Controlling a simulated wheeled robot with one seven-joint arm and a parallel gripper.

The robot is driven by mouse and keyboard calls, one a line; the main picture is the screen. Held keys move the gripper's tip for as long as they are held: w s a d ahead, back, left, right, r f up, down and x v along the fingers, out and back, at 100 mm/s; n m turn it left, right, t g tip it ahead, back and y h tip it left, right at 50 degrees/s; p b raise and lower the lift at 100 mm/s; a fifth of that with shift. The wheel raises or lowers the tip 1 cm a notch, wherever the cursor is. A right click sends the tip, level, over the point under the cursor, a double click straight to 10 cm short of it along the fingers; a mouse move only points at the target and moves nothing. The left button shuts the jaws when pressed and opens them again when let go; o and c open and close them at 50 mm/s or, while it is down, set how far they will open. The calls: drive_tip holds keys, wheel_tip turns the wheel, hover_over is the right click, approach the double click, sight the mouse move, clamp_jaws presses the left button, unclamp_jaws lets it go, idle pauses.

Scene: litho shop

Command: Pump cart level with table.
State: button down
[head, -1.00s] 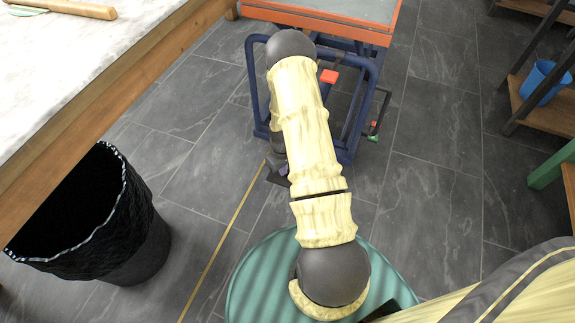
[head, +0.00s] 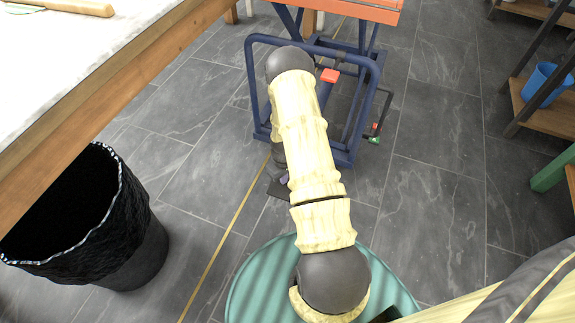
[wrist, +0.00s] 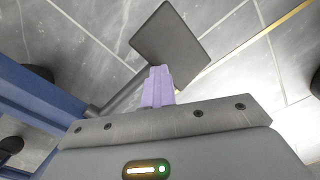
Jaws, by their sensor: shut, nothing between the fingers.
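The pump cart is a blue-framed lift cart (head: 254,80) with an orange-edged top (head: 372,12), mostly cut off at the top of the head view. Its crossed legs show below the top. A dark flat foot pedal (wrist: 170,42) sticks out on a bar low on the cart's near side. My gripper (wrist: 158,85) is shut and empty, its purple fingers over or against the pedal; I cannot tell if they touch. In the head view my arm hides most of the gripper. The table (head: 75,120) has a pale top and wooden edge at left. I cannot tell whether the two heights match.
A black bin (head: 130,235) stands at lower left by the table. A wooden shelf with a blue bucket (head: 541,84) is at right. A red pad (head: 330,75) sits on the cart frame. Grey floor between cart and shelf is clear.

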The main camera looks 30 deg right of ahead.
wheel_tip(320, 180, up, 10)
drive_tip(key=p, duration=0.8)
drive_tip(key=shift+w+d+f+b, duration=0.1)
drive_tip(key=shift+f+b, duration=1.1)
drive_tip(key=shift+f, duration=0.8)
drive_tip(key=shift+w+d+f+b, duration=0.1)
drive_tip(key=shift+f+b, duration=1.05)
drive_tip(key=shift+f, duration=0.85)
wheel_tip(320, 180, up, 8)
drive_tip(key=p, duration=0.7)
drive_tip(key=shift+s, duration=0.1)
drive_tip(key=shift+r, duration=0.1)
